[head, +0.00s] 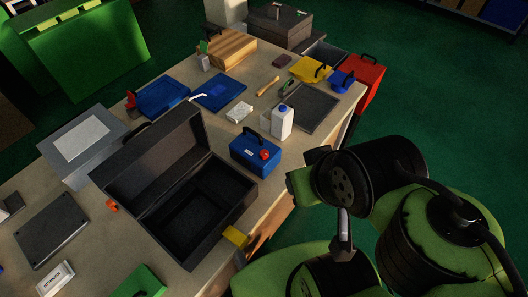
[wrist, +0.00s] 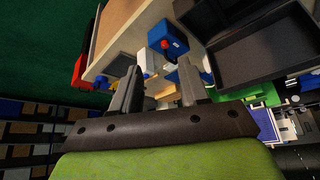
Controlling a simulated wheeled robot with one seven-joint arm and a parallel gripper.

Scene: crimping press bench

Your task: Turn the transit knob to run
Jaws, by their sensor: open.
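A small blue box (head: 256,155) with a black handle and a white label stands on the bench, right of the open black case. A red round knob (head: 264,155) sits on its face; I take it for the transit knob, but its marking is too small to read. In the wrist view the blue box (wrist: 166,36) and its red knob (wrist: 165,44) show beyond the fingers. My gripper (wrist: 160,82) has its two dark fingers spread with nothing held, apart from the box. In the head view my arm is at the right, off the bench edge, and the fingertips are not clear.
The open black case (head: 190,205) takes up the bench front. A white bottle (head: 282,121) stands just behind the blue box, and a dark tray (head: 305,107) lies beyond. A yellow piece (head: 236,237) sticks out at the bench edge. Green floor (head: 440,120) is clear at right.

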